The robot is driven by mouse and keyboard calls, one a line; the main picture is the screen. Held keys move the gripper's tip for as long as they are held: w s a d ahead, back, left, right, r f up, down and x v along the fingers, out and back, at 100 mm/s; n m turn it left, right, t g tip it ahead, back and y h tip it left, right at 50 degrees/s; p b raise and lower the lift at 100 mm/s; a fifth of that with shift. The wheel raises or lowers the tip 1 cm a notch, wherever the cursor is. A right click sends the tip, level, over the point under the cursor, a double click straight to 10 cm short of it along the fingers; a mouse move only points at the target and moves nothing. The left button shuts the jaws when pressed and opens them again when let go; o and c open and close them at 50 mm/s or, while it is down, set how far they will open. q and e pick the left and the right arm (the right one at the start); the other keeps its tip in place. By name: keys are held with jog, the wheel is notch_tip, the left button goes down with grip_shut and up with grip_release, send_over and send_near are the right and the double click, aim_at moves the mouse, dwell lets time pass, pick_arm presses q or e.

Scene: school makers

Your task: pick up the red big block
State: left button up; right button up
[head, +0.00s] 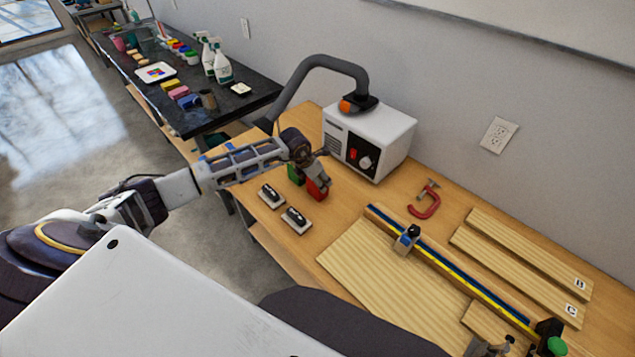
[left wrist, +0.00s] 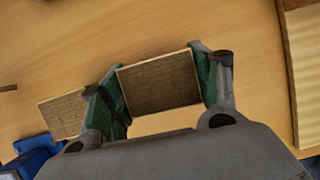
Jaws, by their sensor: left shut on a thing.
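The red block (head: 316,190) stands at the far left part of the wooden workbench, in front of the white machine. My left gripper (head: 314,176) comes down over it from above and is shut on it. In the left wrist view the block's brownish top (left wrist: 160,80) sits between the two fingertips of the left gripper (left wrist: 162,92). I cannot tell whether the red block still touches the bench.
The white machine (head: 368,140) with a bent dark arm stands close behind the gripper. Two small black-topped pads (head: 297,221) lie in front. A red clamp (head: 425,205), a ruled fence (head: 450,265) and wooden boards (head: 530,260) fill the right side. A blue object (left wrist: 38,150) shows below left.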

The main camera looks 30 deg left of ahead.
pick_arm(q)
jog(key=shift+r+b, duration=0.8)
jog(key=shift+r, duration=4.2)
